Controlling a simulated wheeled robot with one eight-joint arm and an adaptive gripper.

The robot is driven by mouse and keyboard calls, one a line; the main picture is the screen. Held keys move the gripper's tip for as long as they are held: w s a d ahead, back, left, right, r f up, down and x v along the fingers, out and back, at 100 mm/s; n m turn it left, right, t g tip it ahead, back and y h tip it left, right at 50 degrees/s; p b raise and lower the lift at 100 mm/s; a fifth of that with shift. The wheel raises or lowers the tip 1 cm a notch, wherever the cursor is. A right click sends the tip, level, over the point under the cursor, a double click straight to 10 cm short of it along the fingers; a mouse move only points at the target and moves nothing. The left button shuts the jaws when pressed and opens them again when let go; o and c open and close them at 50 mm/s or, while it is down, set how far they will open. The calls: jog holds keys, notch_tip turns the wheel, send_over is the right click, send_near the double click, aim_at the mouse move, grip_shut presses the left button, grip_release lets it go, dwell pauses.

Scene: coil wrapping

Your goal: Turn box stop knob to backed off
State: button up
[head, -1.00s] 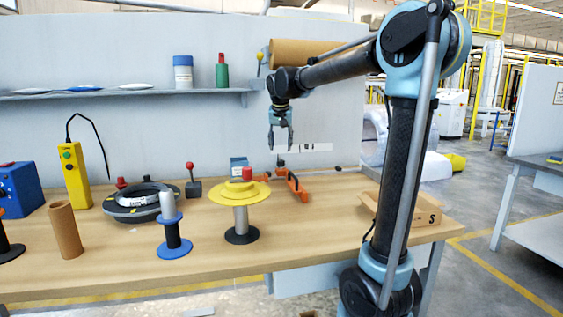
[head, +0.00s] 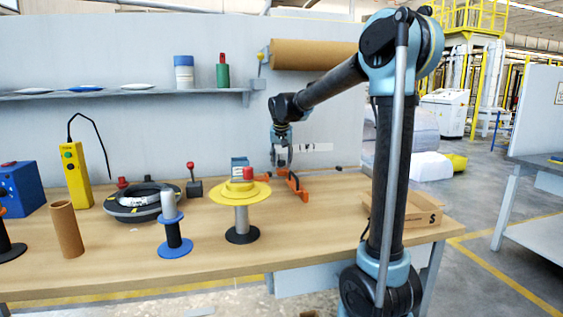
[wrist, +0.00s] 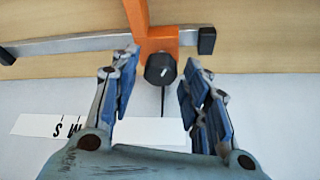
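The box stop knob (wrist: 159,70) is a round black knob with a white mark. It sits at the end of an orange bar (wrist: 152,38) in the wrist view. The orange stop (head: 297,187) also shows in the head view at the back of the bench. My gripper (head: 284,160) is just above it there. In the wrist view my gripper (wrist: 158,72) is open, with one finger on each side of the knob and gaps on both sides. Whether the fingertips reach down to the knob's height I cannot tell.
A grey rail (wrist: 75,46) crosses the orange bar. A white label strip (wrist: 75,128) with letters lies beside the knob. In the head view a yellow-flanged spool (head: 241,205) stands in front left of the stop, and a cardboard box (head: 412,212) is to the right.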

jog(key=c, duration=0.6)
jog(key=shift+c, duration=0.3)
jog(key=shift+n, duration=0.6)
jog(key=o, duration=1)
jog(key=shift+o, duration=0.2)
jog(key=shift+r, duration=0.1)
jog(key=v, duration=1.1)
jog(key=shift+d+r, duration=0.25)
jog(key=shift+r, duration=0.1)
jog(key=shift+s, duration=0.1)
